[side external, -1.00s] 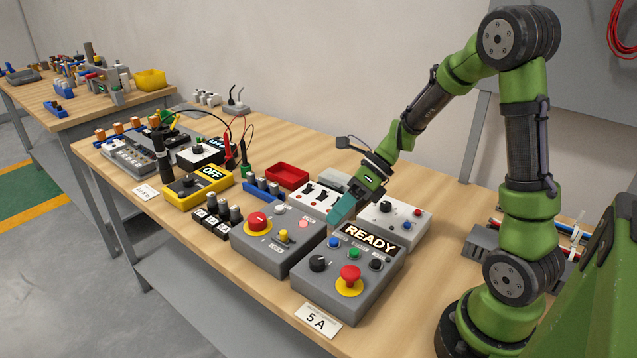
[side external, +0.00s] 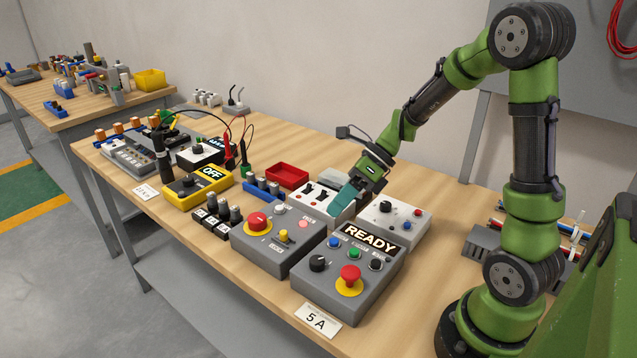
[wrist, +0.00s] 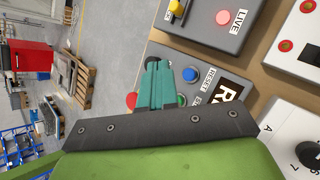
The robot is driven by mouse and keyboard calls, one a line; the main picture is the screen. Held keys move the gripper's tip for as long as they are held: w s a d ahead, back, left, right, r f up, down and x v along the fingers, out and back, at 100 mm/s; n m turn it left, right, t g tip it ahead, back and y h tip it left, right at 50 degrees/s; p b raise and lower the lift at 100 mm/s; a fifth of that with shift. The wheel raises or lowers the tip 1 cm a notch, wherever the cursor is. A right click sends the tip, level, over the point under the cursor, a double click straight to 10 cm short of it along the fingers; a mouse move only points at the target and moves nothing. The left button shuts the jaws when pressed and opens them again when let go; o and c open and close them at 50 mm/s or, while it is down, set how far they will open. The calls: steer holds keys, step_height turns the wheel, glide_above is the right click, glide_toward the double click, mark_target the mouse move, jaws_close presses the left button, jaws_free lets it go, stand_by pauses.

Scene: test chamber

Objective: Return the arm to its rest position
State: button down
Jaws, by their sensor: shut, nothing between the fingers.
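My green arm reaches over the bench from the right in the side view. My gripper (side external: 342,202), with teal fingers, hangs above the grey and white boxes, pointing down and left. Its fingers are shut with nothing between them. In the wrist view the teal fingers (wrist: 161,85) are together, in front of the grey READY box. That READY box (side external: 335,290) has a red mushroom button on a yellow base, a black knob and blue, green and black buttons. The fingers appear apart from the boxes, though the exact height is hard to tell.
Left of the READY box stands a grey box with a red button (side external: 257,222). A white box (side external: 408,228) is behind it. A yellow OFF meter (side external: 190,190), red tray (side external: 287,175) and upright probes crowd the bench's far half. Bare wood (side external: 440,190) shows behind the white box.

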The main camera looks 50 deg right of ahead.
steer(key=s+n, duration=0.1)
steer(key=n, duration=0.1)
steer(key=f+n, duration=0.1)
steer(key=n, duration=0.1)
steer(key=shift+s+d+g+h, duration=0.15)
steer(key=shift+s+g+h, duration=0.15)
steer(key=shift+s+h, duration=0.1)
steer(key=s+a+r+n+t+h, duration=0.2)
steer(key=r+n, duration=0.4)
steer(key=n, duration=0.5)
steer(key=s+a+r+n+t+h, duration=0.2)
steer(key=s+r+n, duration=0.4)
steer(key=n, duration=0.6)
steer(key=shift+s+a+r+h, duration=0.15)
steer(key=shift+s+a+h, duration=0.1)
steer(key=shift+a+h, duration=0.65)
